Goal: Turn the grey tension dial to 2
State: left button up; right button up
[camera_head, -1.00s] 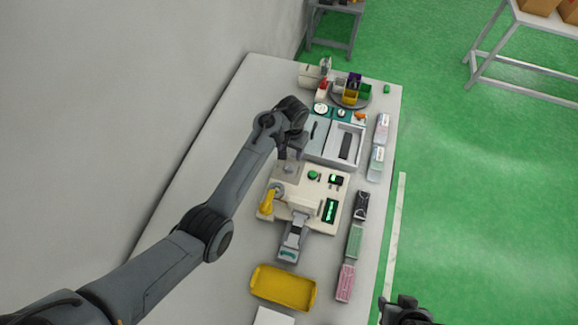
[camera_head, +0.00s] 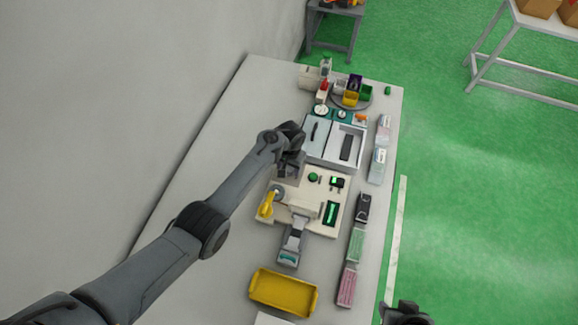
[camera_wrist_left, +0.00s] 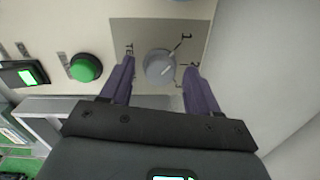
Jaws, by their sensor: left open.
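The grey tension dial (camera_wrist_left: 159,68) is a round knob on a grey plate (camera_wrist_left: 140,32) on the cream machine (camera_head: 318,190). In the left wrist view dark tick marks surround it, and a pale line shows on its lower right side; I cannot read the numbers. My left gripper (camera_wrist_left: 159,74) is open, with one finger on each side of the dial. Small gaps seem to show between the fingers and the dial. In the head view my left gripper (camera_head: 288,170) hides the dial. My right gripper (camera_head: 405,312) is only partly in view at the bottom edge.
Beside the dial are a green button (camera_wrist_left: 85,67) and a small lit display (camera_wrist_left: 24,75). The machine also has a yellow lever (camera_head: 267,205). A grey tray (camera_head: 345,158) lies beyond, a yellow tray (camera_head: 284,292) nearer. Several packs line the table's right edge.

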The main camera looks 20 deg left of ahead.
pick_arm(q)
jog(key=shift+c, duration=0.2)
jog(key=c, duration=1)
